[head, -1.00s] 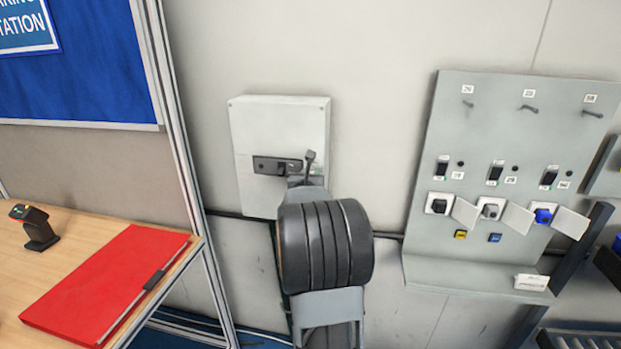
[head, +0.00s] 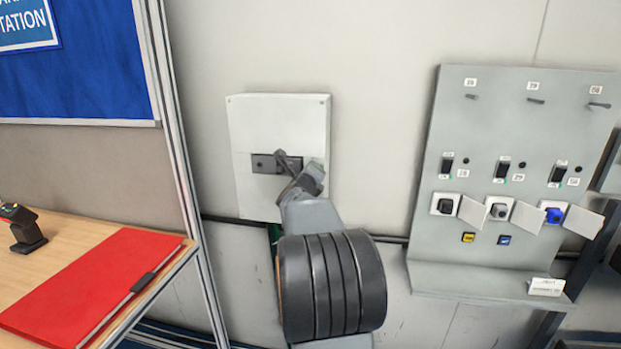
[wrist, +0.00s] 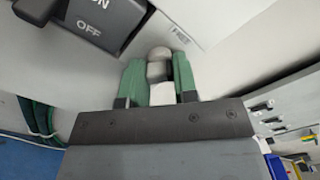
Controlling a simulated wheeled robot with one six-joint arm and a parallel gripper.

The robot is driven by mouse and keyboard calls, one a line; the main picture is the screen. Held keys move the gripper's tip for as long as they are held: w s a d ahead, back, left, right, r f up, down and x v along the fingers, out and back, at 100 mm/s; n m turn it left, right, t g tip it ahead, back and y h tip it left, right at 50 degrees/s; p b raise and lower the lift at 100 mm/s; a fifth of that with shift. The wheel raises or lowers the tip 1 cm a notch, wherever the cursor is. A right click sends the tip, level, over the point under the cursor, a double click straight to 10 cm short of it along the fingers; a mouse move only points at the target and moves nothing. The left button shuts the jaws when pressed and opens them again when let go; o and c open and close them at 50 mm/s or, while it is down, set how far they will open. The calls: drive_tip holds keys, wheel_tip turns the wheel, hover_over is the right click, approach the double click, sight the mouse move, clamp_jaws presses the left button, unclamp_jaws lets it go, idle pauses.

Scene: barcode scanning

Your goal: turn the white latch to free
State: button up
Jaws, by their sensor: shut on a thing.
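The white latch (wrist: 163,72) shows in the wrist view as a pale knob between the green fingers of my gripper (wrist: 159,80). My gripper is shut on it. A small label reading FREE (wrist: 180,35) sits just beyond the latch, slightly right. In the head view my gripper (head: 288,164) is at the front of the white wall box (head: 245,120), over the right part of its dark switch plate (head: 264,164). The latch cannot be made out in the head view; my gripper and wrist cover that area.
A dark ON/OFF switch (wrist: 95,25) is close by, upper left in the wrist view. A grey panel (head: 435,225) with hooks, switches and sockets stands to the right. A wooden table (head: 60,235) with a red folder (head: 85,290) is at the left.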

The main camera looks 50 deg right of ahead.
drive_tip(key=shift+n, duration=4)
drive_tip(key=o, duration=0.9)
drive_tip(key=shift+d, duration=0.1)
drive_tip(key=v, duration=1.4)
drive_tip(key=shift+b, duration=0.35)
